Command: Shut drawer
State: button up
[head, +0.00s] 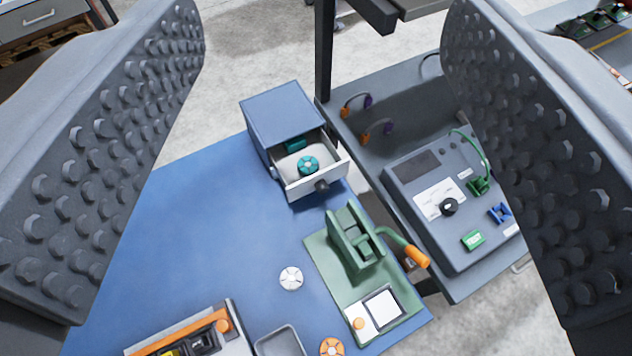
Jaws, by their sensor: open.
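A small blue cabinet (282,112) stands at the far corner of the blue table. Its light grey drawer (303,188) is pulled out toward the lower right, with a dark round knob (322,186) on its front. A teal round part (308,165) lies inside the drawer, and another teal piece (295,144) shows deeper in. My gripper (325,165) is open, with one large studded finger at each side of the view. The drawer appears between the fingers, farther off, and neither finger touches it.
On the blue table (200,230) stand a green fixture (355,240) with an orange-tipped lever, a white round part (291,278), an orange-white one (332,346) and a grey tray (280,342). A grey test box (440,200) sits on the bench at right. The table's left is clear.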

jog(key=shift+w+f, duration=0.15)
jog(key=shift+w, duration=0.05)
jog(key=shift+c, duration=0.7)
jog(key=n+g+y+b, duration=0.35)
jog(key=n+g, duration=0.25)
jog(key=g, duration=0.6)
send_over(326, 187)
jog(key=s+d, duration=0.4)
notch_tip(326, 187, down, 40)
jog(key=x, duration=1.3)
jog(key=shift+f, duration=0.3)
grip_shut()
